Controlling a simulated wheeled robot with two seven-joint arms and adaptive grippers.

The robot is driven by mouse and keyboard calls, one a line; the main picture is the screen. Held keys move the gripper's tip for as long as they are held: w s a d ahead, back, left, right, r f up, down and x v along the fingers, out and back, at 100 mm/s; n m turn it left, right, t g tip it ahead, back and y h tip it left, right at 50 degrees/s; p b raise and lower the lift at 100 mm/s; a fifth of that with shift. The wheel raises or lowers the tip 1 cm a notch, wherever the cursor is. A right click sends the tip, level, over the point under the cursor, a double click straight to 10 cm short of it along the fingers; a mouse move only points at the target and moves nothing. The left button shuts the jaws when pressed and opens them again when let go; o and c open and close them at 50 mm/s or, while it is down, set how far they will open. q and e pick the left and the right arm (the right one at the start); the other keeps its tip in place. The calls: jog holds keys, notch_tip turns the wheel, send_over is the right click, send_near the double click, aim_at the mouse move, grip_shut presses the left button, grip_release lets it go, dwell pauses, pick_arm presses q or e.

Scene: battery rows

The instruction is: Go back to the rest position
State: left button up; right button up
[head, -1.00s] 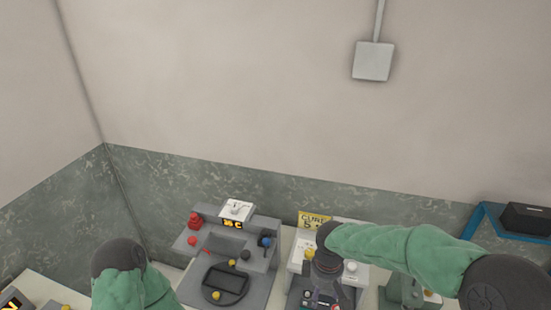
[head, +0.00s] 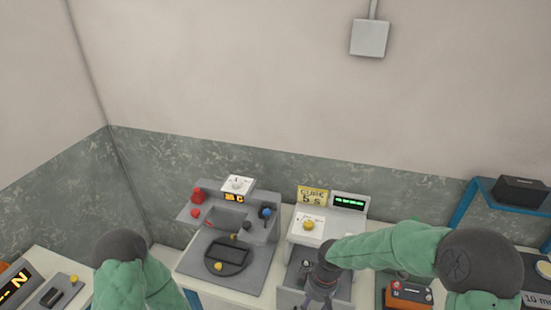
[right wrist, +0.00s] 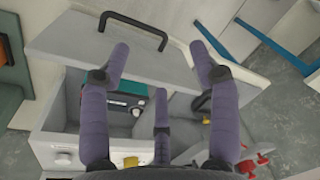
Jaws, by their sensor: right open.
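My right arm in its green sleeve comes in from the right in the head view. Its gripper (head: 318,298) points down over the front of the cure station (head: 307,228), cut by the lower edge. In the right wrist view the right gripper (right wrist: 159,62) has its purple-grey fingers spread, with nothing between them. Below them are a grey lid (right wrist: 80,40) with a black handle and an open bay holding a dark device with teal on it (right wrist: 122,110). My left arm shows at the lower left of the head view; its gripper is out of view.
A grey station (head: 262,250) with a red button, blue knob and dark round plate stands left of the cure station. A yellow "CURE 5 s" sign (head: 312,196) and green display (head: 349,201) stand behind. An orange device (head: 408,295) sits right. A blue-framed shelf (head: 466,200) carries a black box.

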jog(key=s+f+m+b, duration=0.3)
jog(key=s+f, duration=0.1)
jog(key=f, duration=0.6)
jog(key=s+f+m+y+b, duration=0.1)
jog(key=s+f+m+b, duration=0.3)
jog(key=f, duration=0.6)
jog(key=s+f+m+y+b, duration=0.1)
jog(key=s+f+m+b, duration=0.2)
jog(key=s+f, duration=0.3)
notch_tip(320, 180, down, 5)
jog(key=shift+a+f+m+t+b, duration=0.1)
jog(key=shift+a+m+t+b, duration=0.35)
jog(key=shift+b, duration=0.3)
